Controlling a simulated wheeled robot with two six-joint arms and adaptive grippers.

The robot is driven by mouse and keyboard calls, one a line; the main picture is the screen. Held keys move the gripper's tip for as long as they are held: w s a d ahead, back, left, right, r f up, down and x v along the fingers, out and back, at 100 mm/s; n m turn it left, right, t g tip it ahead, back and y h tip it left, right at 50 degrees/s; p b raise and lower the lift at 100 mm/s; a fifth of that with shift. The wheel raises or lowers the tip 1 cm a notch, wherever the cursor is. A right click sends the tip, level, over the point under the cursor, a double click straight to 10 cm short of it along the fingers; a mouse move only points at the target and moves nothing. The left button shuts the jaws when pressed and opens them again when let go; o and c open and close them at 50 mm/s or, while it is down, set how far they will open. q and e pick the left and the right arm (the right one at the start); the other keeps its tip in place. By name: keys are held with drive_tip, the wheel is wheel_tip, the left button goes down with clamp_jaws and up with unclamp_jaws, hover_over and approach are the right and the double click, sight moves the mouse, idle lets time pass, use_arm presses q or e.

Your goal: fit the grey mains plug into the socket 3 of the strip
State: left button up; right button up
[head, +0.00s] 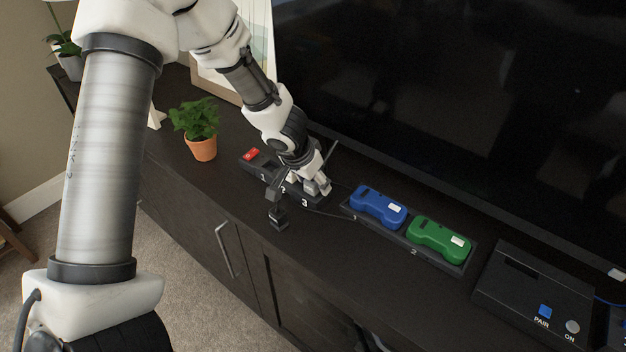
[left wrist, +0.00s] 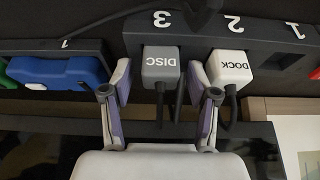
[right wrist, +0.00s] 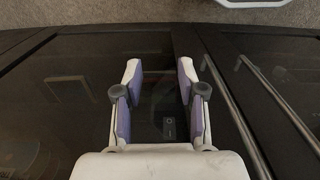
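The grey mains plug (left wrist: 161,66), marked DISC, stands at socket 3 of the black strip (left wrist: 262,28) in the left wrist view, its cable hanging from it. I cannot tell how deep it sits. My left gripper (left wrist: 159,72) is open, with one finger on each side of the plug and a gap to each. In the head view my left gripper (head: 317,187) is at the strip's 3 end and largely hides the plug. A white plug (left wrist: 230,70) marked DOCK is at socket 2. Socket 1 looks empty. My right gripper (right wrist: 160,82) is open and empty, away from the strip.
A tray with a blue device (head: 378,207) and a green device (head: 440,240) lies right of the strip. A potted plant (head: 198,130) stands left, a small black stand (head: 277,217) in front. The television (head: 450,90) rises behind. A black box (head: 532,295) is far right.

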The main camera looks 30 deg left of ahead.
use_arm(q)
drive_tip(key=shift+r, duration=0.1)
drive_tip(key=shift+r+p, duration=0.3)
drive_tip(key=shift+p, duration=0.15)
drive_tip(key=p+v, duration=0.3)
drive_tip(key=v, duration=0.8)
drive_tip(key=shift+s+r+p, duration=0.2)
drive_tip(key=shift+r+p, duration=0.05)
drive_tip(key=shift+p, duration=0.1)
